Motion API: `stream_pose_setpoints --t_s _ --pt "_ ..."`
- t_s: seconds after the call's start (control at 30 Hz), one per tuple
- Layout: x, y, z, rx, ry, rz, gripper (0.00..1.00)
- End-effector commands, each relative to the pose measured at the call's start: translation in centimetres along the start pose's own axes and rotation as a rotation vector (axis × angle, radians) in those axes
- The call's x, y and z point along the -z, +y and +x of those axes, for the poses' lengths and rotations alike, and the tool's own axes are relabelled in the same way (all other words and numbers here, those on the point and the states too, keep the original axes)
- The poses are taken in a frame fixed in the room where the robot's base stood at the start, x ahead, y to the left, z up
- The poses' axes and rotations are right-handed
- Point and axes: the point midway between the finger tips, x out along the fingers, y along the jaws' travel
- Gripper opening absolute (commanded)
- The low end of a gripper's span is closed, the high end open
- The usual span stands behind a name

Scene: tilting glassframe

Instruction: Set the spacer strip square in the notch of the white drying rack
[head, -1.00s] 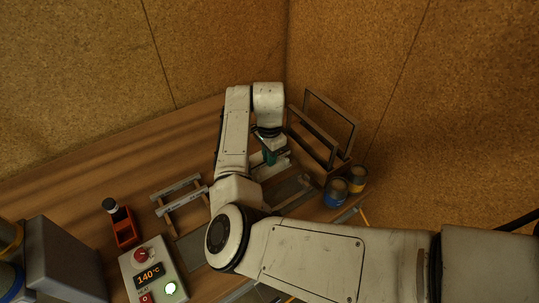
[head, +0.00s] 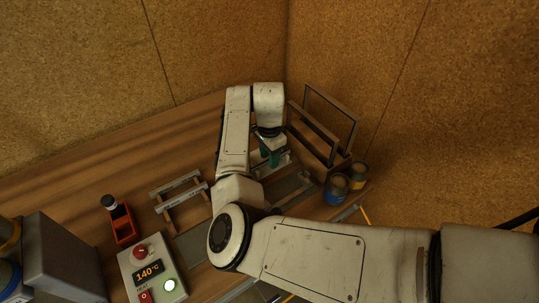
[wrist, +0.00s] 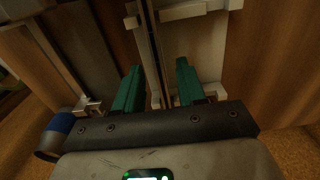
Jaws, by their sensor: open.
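My gripper (head: 270,157) is low over the far right part of the bench, its two green fingers apart. In the wrist view the open fingers (wrist: 158,82) stand on either side of a thin dark strip, which looks like the spacer strip (wrist: 154,45). The strip runs lengthwise between them, with space visible on both sides. White parts of the drying rack (wrist: 205,45) lie beside and beyond the fingers. In the head view only a pale piece of the rack (head: 287,160) shows by the gripper. The notch, and whether the strip sits square in it, cannot be made out.
A wooden holder with upright glass frames (head: 322,135) stands close right of the gripper. Blue (head: 337,188) and yellow (head: 358,175) cans stand in front of it.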

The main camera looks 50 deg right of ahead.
Motion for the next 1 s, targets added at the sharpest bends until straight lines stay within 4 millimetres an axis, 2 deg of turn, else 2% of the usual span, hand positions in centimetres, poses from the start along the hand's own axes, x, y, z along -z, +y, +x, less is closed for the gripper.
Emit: stream_pose_setpoints --t_s 0.27,0.37,0.7,0.8,1.0 --pt "0.0 -0.1 -0.7 0.001 0.0 0.001 0.4" --pt "0.0 -0.1 -2.0 0.003 0.0 0.001 0.4" --pt "0.1 -0.1 -8.3 0.003 0.0 0.002 0.4" --pt "0.0 -0.1 -9.6 0.003 0.0 0.001 0.4" --pt "0.0 0.0 -10.7 0.0 0.001 0.0 0.4"
